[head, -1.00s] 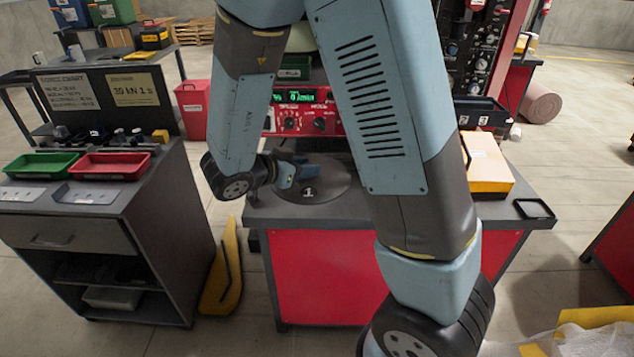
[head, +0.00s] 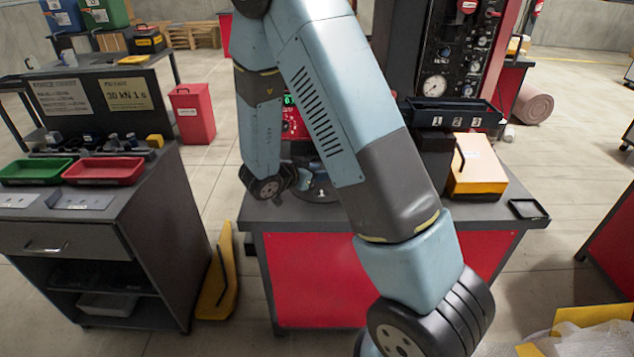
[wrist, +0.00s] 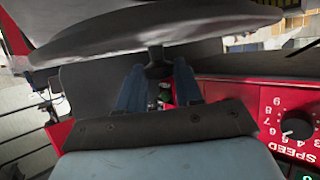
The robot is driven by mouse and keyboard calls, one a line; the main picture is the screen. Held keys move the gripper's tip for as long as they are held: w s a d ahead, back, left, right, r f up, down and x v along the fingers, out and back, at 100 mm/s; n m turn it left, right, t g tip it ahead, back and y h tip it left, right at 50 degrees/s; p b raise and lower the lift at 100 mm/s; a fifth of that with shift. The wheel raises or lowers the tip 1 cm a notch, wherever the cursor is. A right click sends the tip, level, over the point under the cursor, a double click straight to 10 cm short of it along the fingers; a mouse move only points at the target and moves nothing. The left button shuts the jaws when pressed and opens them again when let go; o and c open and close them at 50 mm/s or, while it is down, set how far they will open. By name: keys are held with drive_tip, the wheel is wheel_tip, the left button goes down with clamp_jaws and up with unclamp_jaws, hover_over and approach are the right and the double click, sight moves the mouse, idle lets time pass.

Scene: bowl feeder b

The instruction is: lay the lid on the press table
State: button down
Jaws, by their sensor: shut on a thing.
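The lid is a wide, dark grey, shallow disc (wrist: 160,28) with a short knob (wrist: 158,65) in the wrist view. My gripper (wrist: 159,82) has its two blue fingers on either side of that knob and is shut on it. In the head view my gripper (head: 298,178) is partly hidden by my own arm, over the grey top of a red-fronted table (head: 263,212). Most of the lid is hidden there behind my arm. I cannot tell whether the lid touches anything beneath it.
A red control box (head: 290,122) stands behind my gripper; its speed dial (wrist: 297,125) is close in the wrist view. A black numbered tray (head: 452,112), an orange-white box (head: 477,165) and a tall gauge machine (head: 433,84) stand right. A tool cart (head: 105,225) stands left.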

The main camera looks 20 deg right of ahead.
sight(318, 185)
drive_tip(key=shift+w+d+f, duration=0.15)
drive_tip(key=shift+d+f, duration=0.05)
drive_tip(key=shift+f, duration=0.15)
drive_tip(key=shift+a+f, duration=0.1)
drive_tip(key=shift+f, duration=1.3)
drive_tip(key=shift+f, duration=0.55)
drive_tip(key=c, duration=0.8)
unclamp_jaws()
drive_tip(key=shift+f, duration=0.1)
drive_tip(key=shift+o, duration=0.2)
